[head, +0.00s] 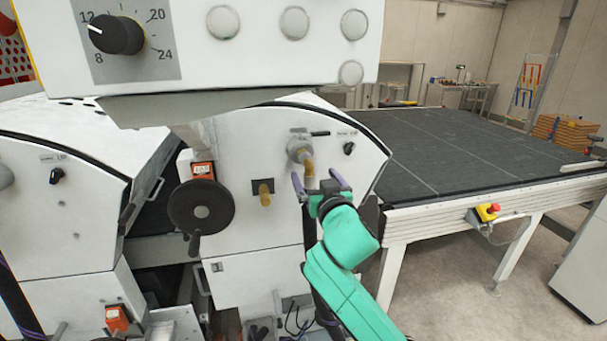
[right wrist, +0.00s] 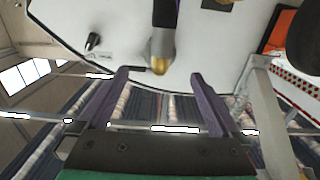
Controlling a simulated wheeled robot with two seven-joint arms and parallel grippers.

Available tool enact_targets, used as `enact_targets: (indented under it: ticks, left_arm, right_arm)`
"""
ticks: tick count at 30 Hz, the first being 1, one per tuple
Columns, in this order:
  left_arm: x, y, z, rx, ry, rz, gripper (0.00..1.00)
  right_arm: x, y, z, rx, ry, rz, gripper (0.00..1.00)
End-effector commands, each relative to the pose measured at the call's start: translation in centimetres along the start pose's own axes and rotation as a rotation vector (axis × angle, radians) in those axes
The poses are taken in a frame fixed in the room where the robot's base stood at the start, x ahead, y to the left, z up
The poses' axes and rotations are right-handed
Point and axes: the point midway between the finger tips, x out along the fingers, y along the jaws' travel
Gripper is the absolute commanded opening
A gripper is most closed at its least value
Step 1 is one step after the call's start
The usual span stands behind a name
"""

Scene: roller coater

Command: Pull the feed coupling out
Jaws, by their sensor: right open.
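The feed coupling appears to be the grey round fitting (head: 299,149) with a brass-coloured end on the white side panel of the machine. In the right wrist view its grey body (right wrist: 162,43) and brass tip (right wrist: 159,66) lie between the lines of my two fingers, at or just beyond the fingertips. My right gripper (head: 314,173) is open, its purple fingers spread on either side of the brass end in the head view. It also shows in the right wrist view (right wrist: 160,76) with nothing between the fingers. Contact cannot be made out. My left gripper is out of view.
A second brass fitting (head: 264,193) sticks out lower left of the coupling. A black handwheel (head: 201,207) stands further left, and a small black knob (head: 349,148) sits to the right. The control box (head: 240,60) overhangs above. A dark conveyor (head: 470,155) extends right.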

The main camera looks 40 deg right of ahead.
Motion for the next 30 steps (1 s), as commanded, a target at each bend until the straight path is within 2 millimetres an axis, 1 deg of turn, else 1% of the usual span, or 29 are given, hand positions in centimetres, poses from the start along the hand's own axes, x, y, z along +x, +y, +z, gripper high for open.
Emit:
enact_targets:
  ticks: [3, 6, 8, 11, 16, 18, 20, 24, 27, 30]
  left_arm:
    - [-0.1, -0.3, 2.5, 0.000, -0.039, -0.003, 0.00]
    - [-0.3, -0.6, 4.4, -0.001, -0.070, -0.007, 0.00]
    - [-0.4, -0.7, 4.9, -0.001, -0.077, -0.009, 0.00]
    - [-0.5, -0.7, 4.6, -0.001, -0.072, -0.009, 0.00]
    - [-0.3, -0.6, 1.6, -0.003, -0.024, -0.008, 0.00]
    - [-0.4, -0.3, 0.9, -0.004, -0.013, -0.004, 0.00]
    - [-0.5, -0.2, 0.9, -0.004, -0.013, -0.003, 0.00]
    - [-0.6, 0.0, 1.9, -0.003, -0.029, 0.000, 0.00]
    - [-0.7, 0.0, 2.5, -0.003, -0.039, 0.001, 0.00]
    - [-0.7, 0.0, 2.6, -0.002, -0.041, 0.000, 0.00]
  right_arm:
    - [0.0, 0.0, 0.0, -0.001, 0.000, -0.001, 1.00]
    - [0.3, 0.0, 0.0, -0.001, -0.001, -0.001, 1.00]
    - [0.8, -0.1, 0.0, -0.002, -0.001, -0.001, 1.00]
    - [1.9, -0.1, 0.0, -0.003, 0.000, -0.002, 1.00]
    - [4.5, 0.0, 0.0, -0.004, 0.000, 0.000, 1.00]
    - [5.6, 0.0, -0.1, -0.001, -0.001, 0.001, 1.00]
    - [6.5, 0.0, -0.1, 0.000, -0.001, 0.001, 1.00]
    - [8.1, 0.0, 0.0, 0.001, -0.001, 0.000, 1.00]
    - [8.8, -0.1, 0.0, 0.000, -0.001, -0.001, 1.00]
    - [9.1, -0.1, 0.1, -0.001, -0.001, -0.002, 1.00]
